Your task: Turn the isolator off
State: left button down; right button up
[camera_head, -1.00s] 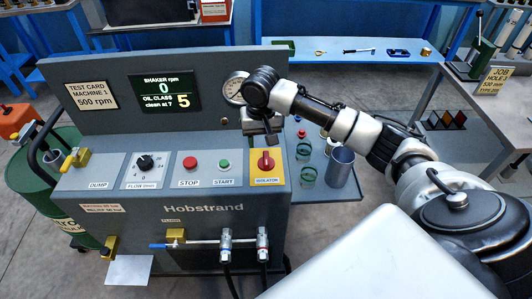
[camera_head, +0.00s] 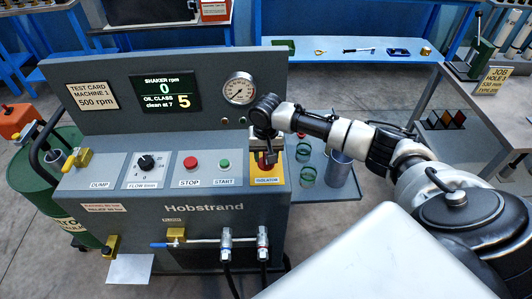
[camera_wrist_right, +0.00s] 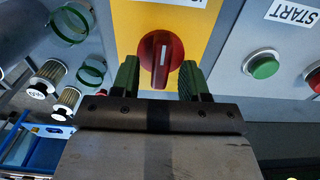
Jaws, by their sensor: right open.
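The isolator is a red rotary knob (camera_wrist_right: 161,58) on a yellow plate (camera_wrist_right: 196,28), seen close up in the right wrist view. Its white mark lies along the line between my fingers. In the head view the yellow plate (camera_head: 268,181) is at the right end of the panel, and my gripper partly covers the knob. My right gripper (camera_wrist_right: 158,80) is open, its green fingertips one on each side of the knob's lower part. I cannot tell whether they touch it. In the head view my right gripper (camera_head: 267,158) points down over the plate. My left gripper is not in view.
The green START button (camera_head: 224,164) and red STOP button (camera_head: 190,163) sit left of the isolator. The screen (camera_head: 166,92) reads shaker 0 rpm, oil class 5. Green rings (camera_head: 306,175) and a metal cup (camera_head: 339,168) stand on the side shelf, close by on the right.

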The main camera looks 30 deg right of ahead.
jog(key=shift+c, duration=0.3)
grip_shut()
